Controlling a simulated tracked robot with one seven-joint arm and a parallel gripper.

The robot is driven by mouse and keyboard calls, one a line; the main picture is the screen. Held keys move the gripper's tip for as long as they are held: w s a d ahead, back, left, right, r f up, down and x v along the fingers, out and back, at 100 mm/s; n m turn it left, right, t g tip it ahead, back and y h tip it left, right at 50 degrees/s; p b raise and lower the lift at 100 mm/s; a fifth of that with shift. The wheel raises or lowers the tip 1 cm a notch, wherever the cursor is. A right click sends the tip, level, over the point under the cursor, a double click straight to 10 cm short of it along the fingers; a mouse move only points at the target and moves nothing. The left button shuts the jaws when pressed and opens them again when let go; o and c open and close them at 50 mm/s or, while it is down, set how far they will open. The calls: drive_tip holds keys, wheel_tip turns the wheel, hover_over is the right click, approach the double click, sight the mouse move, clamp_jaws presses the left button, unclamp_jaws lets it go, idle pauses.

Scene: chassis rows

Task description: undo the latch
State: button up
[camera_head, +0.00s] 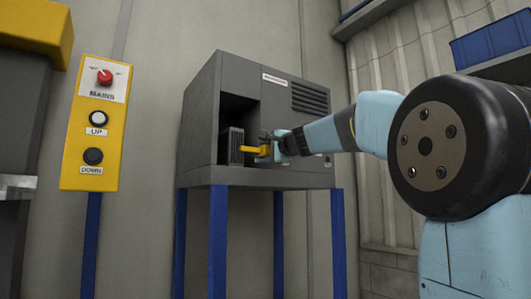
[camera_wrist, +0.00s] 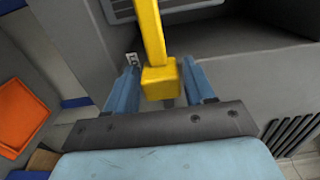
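A dark grey cabinet (camera_head: 205,125) has an open recess in its front. In the recess is a dark ribbed block (camera_head: 231,146) with a yellow latch handle (camera_head: 252,150) sticking out to the right. In the wrist view the yellow handle (camera_wrist: 158,72) runs down from the top and ends in a square knob. My gripper (camera_head: 268,147) is at the knob end of the handle. The far end of the handle is cut off in the wrist view.
The cabinet stands on blue legs (camera_head: 217,240). To the left is a yellow panel (camera_head: 75,140) with a red MAINS knob (camera_head: 105,77) and UP and DOWN buttons. A blue bin (camera_head: 490,45) sits on a shelf at upper right. An orange tray (camera_wrist: 18,115) shows at left in the wrist view.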

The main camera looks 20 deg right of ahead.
drive_tip(key=shift+f, duration=0.1)
clamp_jaws()
